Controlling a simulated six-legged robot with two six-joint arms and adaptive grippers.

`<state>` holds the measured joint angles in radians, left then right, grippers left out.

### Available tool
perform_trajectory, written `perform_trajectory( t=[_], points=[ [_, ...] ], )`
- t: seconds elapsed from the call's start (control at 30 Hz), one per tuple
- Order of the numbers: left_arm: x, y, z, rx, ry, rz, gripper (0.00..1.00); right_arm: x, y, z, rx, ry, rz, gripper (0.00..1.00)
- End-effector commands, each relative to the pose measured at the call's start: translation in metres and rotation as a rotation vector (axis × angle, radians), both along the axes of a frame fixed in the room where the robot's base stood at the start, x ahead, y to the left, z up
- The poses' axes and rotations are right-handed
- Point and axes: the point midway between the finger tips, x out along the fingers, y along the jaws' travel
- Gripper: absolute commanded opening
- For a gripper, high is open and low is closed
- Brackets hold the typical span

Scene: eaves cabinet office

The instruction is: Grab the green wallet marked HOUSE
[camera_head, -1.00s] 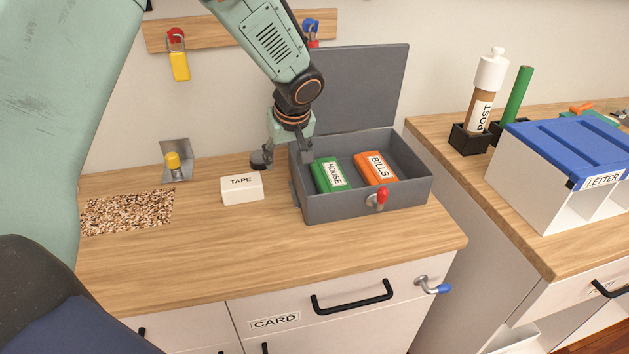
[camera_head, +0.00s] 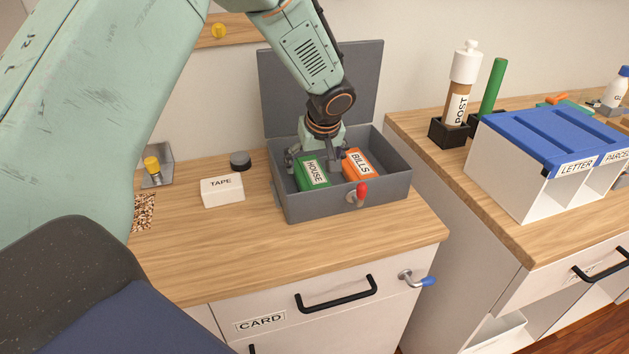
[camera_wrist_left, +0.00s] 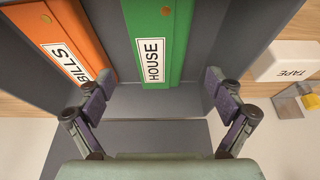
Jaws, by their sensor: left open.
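The green wallet marked HOUSE (camera_head: 311,173) lies in the open grey box (camera_head: 318,206), left of the orange wallet marked BILLS (camera_head: 361,166). In the left wrist view the green wallet (camera_wrist_left: 162,45) shows between the fingers, its label facing the camera, and the orange wallet (camera_wrist_left: 65,45) is at the left. My left gripper (camera_head: 316,162) is open at the back end of the green wallet, with one finger on each side. In the left wrist view the gripper (camera_wrist_left: 156,95) holds nothing. My right gripper is not in view.
The raised lid (camera_head: 325,85) stands behind the box. A red-handled latch (camera_head: 361,190) is on its front. A white organiser with a blue top (camera_head: 550,135) stands on the right counter.

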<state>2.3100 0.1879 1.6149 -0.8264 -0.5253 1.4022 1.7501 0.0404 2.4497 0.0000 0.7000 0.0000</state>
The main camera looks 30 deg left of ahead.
Motion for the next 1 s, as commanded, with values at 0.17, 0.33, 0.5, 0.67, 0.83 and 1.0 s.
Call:
perform_trajectory(
  t=[0.17, 0.33, 0.5, 0.67, 0.83, 1.0],
  points=[
    [0.006, 0.004, -0.027, 0.001, 0.002, 0.002, 0.92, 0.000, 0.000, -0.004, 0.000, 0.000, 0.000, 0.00],
    [0.012, 0.008, -0.044, -0.001, -0.001, 0.000, 0.92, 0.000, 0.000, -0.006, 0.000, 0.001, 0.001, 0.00],
    [0.014, 0.009, -0.047, 0.000, -0.002, -0.002, 0.92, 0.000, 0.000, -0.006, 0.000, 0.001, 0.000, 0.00],
    [0.014, 0.008, -0.046, 0.000, -0.001, -0.004, 0.90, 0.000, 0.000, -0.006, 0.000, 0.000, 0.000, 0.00],
    [0.014, 0.008, -0.046, 0.000, -0.001, -0.004, 0.75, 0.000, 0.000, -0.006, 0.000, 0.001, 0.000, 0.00],
    [0.014, 0.008, -0.046, 0.000, -0.001, -0.004, 0.61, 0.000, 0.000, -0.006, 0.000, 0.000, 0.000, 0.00]
  ],
)
